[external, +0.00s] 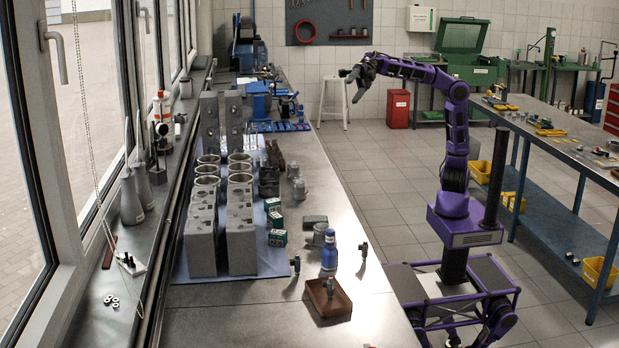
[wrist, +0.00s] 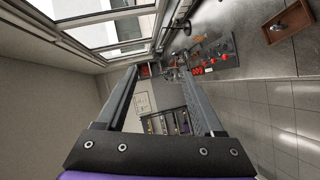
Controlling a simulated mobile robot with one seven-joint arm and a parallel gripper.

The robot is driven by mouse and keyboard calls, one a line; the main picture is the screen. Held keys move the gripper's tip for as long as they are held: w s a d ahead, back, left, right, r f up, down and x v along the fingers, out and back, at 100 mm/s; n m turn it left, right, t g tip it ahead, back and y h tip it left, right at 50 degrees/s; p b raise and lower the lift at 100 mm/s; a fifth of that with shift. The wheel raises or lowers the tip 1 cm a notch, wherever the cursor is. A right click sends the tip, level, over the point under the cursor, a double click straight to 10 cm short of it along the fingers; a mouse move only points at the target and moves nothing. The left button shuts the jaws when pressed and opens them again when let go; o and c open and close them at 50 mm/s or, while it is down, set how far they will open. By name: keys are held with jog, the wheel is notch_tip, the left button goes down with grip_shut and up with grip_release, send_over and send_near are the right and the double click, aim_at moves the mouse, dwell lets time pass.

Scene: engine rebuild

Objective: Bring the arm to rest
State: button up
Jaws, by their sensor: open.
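My gripper (external: 352,84) is at the end of my raised purple arm in the external view. It hangs in the air above and beyond the right edge of the long workbench (external: 343,215), apart from everything. In the wrist view my gripper (wrist: 165,95) shows two dark fingers spread wide with nothing between them. The arm reaches up from my base and bends over to the left.
The workbench holds engine blocks (external: 200,235), a blue bottle (external: 329,250) and a brown tray (external: 340,301). A white stool (external: 334,97) and a red bin (external: 398,108) stand behind. A blue-legged table (external: 560,140) is at right. The floor between is clear.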

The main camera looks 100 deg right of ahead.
jog(key=s+d+r+n+t+y, duration=0.15)
jog(key=s+d+r, duration=0.25)
jog(key=d+r, duration=0.6)
jog(key=w+d+f+m+t+h, duration=0.1)
jog(key=w+d+m+t+h, duration=0.1)
jog(key=d+m+t+h, duration=0.5)
jog(key=w+d+m+t+h, duration=0.15)
jog(key=d+m+t, duration=0.35)
jog(key=d+m, duration=0.6)
notch_tip(320, 180, down, 10)
jog(key=s+d+r+m+g+h+p, duration=0.1)
jog(key=s+d+m+g+h, duration=0.15)
jog(key=m+h, duration=0.3)
jog(key=s+a+f+m+g, duration=0.2)
jog(key=s+f+g, duration=0.2)
jog(key=s+f, duration=0.3)
jog(key=s+a+f+m+g, duration=0.2)
jog(key=s+f, duration=0.5)
jog(key=f, duration=0.8)
jog(key=s+a+f+m+g+p, duration=0.1)
jog(key=s+a+f+g, duration=0.3)
jog(key=f, duration=0.7)
jog(key=s+g+h, duration=0.1)
jog(key=s+g, duration=0.1)
jog(key=s, duration=0.1)
jog(key=shift+s+m+g, duration=0.25)
jog(key=shift+m+g, duration=0.15)
jog(key=shift+a, duration=0.1)
